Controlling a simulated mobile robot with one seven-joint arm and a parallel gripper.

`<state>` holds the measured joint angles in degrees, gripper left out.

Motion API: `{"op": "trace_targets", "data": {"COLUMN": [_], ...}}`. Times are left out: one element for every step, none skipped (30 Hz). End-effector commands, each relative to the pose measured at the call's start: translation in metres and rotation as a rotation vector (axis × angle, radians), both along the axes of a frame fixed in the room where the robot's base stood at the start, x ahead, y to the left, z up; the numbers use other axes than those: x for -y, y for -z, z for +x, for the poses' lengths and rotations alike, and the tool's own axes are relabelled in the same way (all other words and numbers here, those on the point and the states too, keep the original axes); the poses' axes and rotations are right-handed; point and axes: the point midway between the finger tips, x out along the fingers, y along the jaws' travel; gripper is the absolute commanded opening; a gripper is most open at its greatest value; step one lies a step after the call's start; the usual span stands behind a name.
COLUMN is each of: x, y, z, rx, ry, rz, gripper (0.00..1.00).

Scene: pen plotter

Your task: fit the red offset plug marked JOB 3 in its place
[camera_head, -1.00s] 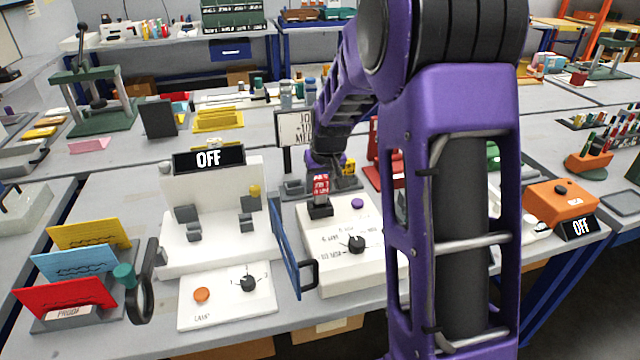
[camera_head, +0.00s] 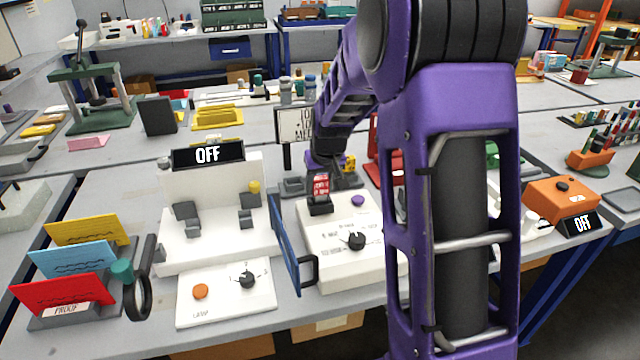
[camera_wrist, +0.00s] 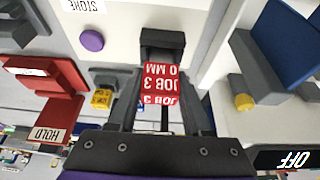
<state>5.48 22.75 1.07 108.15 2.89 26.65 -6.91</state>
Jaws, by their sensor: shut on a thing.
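The red plug (camera_wrist: 161,83) reads JOB 3 and 0 MM in the wrist view, upside down there. My gripper (camera_wrist: 162,95) is shut on it, one dark finger on each side. A dark socket block (camera_wrist: 163,40) on the white plotter box (camera_head: 330,270) lies right at the plug's far end. In the head view the red plug (camera_head: 320,186) stands roughly upright over the dark socket block (camera_head: 320,206), close to or in it. The contact and how deep the plug sits are hidden. My arm covers the right part of the box.
The box carries a purple button (camera_head: 358,200) and a black knob (camera_head: 356,240). A blue panel with a handle (camera_head: 284,245) stands at its left, beside a white machine with an OFF display (camera_head: 208,155). A red HOLD stand (camera_wrist: 50,105) and a yellow block (camera_wrist: 102,98) are near my gripper.

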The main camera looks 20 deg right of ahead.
Motion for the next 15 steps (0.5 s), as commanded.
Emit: {"op": "trace_targets", "data": {"x": [0.000, 0.000, 0.000, 0.000, 0.000, 0.000, 0.000, 0.000, 0.000, 0.000, 0.000, 0.000, 0.000, 0.000, 0.000], "y": [0.002, 0.003, 0.004, 0.005, 0.006, 0.007, 0.007, 0.008, 0.009, 0.010, 0.011, 0.012, 0.012, 0.013, 0.014], "z": [0.000, 0.000, 0.000, 0.000, 0.000, 0.000, 0.000, 0.000, 0.000, 0.000, 0.000, 0.000, 0.000, 0.000, 0.000], "rx": [0.000, 0.000, 0.000, 0.000, 0.000, 0.000, 0.000, -0.001, -0.001, -0.001, -0.001, -0.001, -0.001, -0.001, -0.001], "ry": [0.000, 0.000, 0.000, 0.000, 0.000, 0.000, 0.000, 0.000, 0.000, 0.000, 0.000, 0.000, 0.000, 0.000, 0.000], "rz": [0.000, 0.000, 0.000, 0.000, 0.000, 0.000, 0.000, 0.000, 0.000, 0.000, 0.000, 0.000, 0.000, 0.000, 0.000], "gripper": [0.00, 0.00, 0.00, 0.00, 0.00, 0.00, 0.00, 0.00, 0.00, 0.00, 0.00, 0.00, 0.00, 0.00, 0.00]}}
